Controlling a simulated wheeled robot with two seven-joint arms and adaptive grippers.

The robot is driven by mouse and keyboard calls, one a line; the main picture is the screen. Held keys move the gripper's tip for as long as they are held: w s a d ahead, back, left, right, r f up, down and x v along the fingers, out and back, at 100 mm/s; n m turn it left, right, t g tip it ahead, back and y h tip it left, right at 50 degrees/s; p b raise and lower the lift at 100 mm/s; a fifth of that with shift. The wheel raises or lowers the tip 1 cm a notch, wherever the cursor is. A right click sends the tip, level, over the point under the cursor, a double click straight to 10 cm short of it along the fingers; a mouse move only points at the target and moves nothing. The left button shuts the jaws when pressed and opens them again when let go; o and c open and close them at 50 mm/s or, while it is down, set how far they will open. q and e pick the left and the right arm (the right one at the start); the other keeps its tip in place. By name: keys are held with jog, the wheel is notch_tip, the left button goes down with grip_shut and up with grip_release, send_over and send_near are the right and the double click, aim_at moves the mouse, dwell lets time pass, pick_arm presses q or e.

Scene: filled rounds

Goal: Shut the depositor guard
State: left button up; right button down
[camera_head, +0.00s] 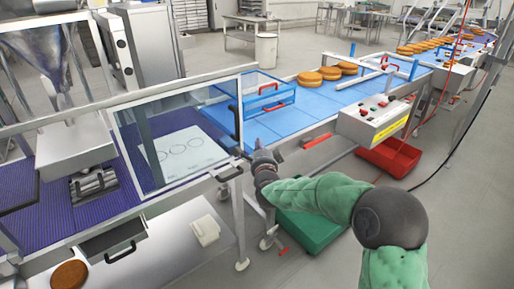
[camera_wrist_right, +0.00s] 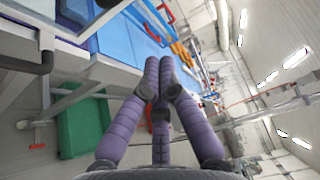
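The depositor guard (camera_head: 160,125) is a clear panel in a grey frame at the front of the machine in the head view. It stands over the right part of the purple belt. The depositor hopper (camera_head: 42,50) and its head are to the left, not covered by the panel. My left gripper is out of view.
A blue conveyor (camera_head: 330,93) with brown rounds (camera_head: 310,79) runs to the back right, with a small clear blue cover (camera_head: 268,97). A control box (camera_head: 375,118), red crate (camera_head: 388,157) and green crate (camera_head: 308,235) are near my arm. A drawer (camera_head: 115,242) sticks out at lower left.

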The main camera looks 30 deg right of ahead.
jog(key=w+b, duration=0.1)
jog(key=w, duration=0.6)
jog(key=shift+a+b, duration=0.3)
jog(key=shift+a, duration=0.1)
jog(key=shift+a+f, duration=0.1)
jog(key=s+a+p, duration=0.1)
jog(key=s+a, duration=0.1)
jog(key=a, duration=3.4)
jog(key=shift+s+a, duration=0.35)
jog(key=shift+s, duration=0.05)
jog(key=shift+d, duration=0.1)
